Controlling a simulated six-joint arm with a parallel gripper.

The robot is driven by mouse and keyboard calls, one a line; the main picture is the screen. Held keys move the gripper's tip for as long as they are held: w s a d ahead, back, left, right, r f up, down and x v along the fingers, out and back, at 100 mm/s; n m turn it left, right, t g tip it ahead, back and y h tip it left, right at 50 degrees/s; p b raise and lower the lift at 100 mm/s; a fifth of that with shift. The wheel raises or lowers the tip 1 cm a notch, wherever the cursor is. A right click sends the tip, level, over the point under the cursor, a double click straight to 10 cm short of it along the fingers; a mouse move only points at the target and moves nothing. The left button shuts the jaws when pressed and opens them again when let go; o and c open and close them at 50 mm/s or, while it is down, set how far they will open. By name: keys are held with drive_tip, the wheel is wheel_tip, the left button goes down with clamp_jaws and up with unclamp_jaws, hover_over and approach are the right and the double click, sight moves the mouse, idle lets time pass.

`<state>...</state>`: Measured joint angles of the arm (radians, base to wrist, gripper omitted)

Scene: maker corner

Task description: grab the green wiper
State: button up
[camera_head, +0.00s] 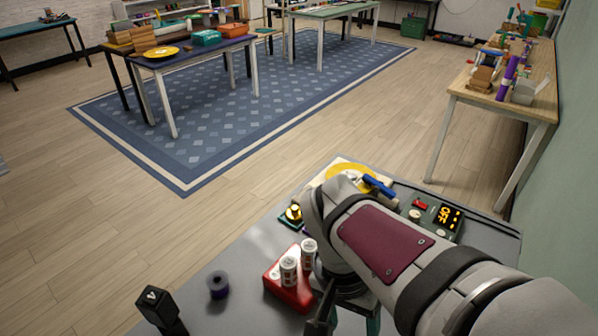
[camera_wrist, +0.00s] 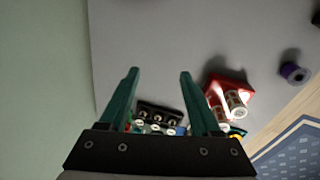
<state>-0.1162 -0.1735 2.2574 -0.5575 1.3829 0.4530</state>
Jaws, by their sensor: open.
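I cannot make out a green wiper for certain in either view. My gripper (camera_wrist: 160,72) is open in the wrist view, its two teal fingers apart with only bare grey tabletop showing between the tips. Its teal fingers are partly visible at the bottom edge of the head view, below my arm. A dark holder (camera_wrist: 160,113) with several round metallic tops lies between the finger bases in the wrist view. Small items beside it are partly hidden by the gripper's black base.

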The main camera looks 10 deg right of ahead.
drive_tip(key=w+f+m+t+h, duration=0.1)
drive_tip(key=w+f+h, duration=0.1)
drive_tip(key=w, duration=0.5)
drive_tip(key=w+a+f+m+t+h, duration=0.1)
drive_tip(key=w+f+h, duration=0.1)
drive_tip(key=w, duration=0.6)
drive_tip(key=w+a+f+t+h, duration=0.1)
drive_tip(key=w+f+h, duration=0.1)
drive_tip(key=w, duration=0.6)
drive_tip(key=shift+w+f+m+h, duration=0.2)
drive_tip(key=shift+f+m+h, duration=0.1)
drive_tip(key=shift+m, duration=0.1)
drive_tip(key=w+a+f+t+h, duration=0.1)
drive_tip(key=w+a+f+t, duration=0.4)
drive_tip(key=w+a+f, duration=0.3)
drive_tip(key=shift+m+h, duration=0.3)
drive_tip(key=shift+m, duration=0.1)
drive_tip(key=x, duration=0.3)
drive_tip(key=r+x, duration=0.1)
drive_tip(key=x, duration=0.7)
drive_tip(key=shift+w+d+r, duration=0.15)
drive_tip(key=shift+w+d, duration=0.15)
drive_tip(key=shift+w, duration=0.05)
drive_tip(key=x, duration=0.5)
drive_tip(key=shift+s+d+f, duration=0.3)
drive_tip(key=shift+d, duration=0.05)
clamp_jaws()
